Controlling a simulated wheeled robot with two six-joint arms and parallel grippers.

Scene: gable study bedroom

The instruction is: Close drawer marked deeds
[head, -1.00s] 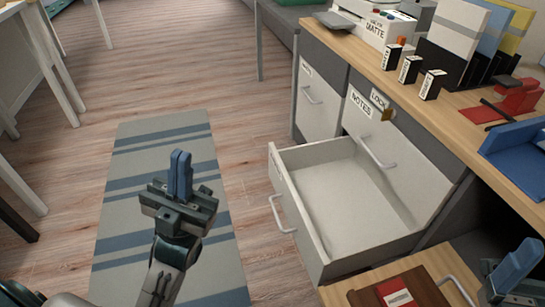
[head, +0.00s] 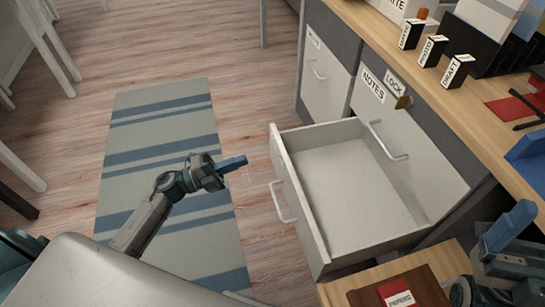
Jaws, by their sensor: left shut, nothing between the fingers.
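One drawer (head: 350,190) stands pulled out and empty, its white front (head: 295,210) and bar handle (head: 280,202) turned left over the floor. Its label is not visible, so I cannot read whether it says deeds. The drawer front marked NOTES (head: 420,150), directly above it, is shut. My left gripper (head: 240,163) is shut and empty, to the left of the open drawer's front, apart from it and pointing right towards it. My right gripper (head: 510,228) is at the lower right, right of the open drawer; its finger opening cannot be made out.
A small wooden surface (head: 445,262) with a brown folder labelled PAPERS (head: 365,297) lies near the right gripper. The wooden desktop (head: 440,85) holds several small labelled blocks. Another shut drawer (head: 325,85) is farther back. The striped rug (head: 150,185) and floor left of the drawer are clear.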

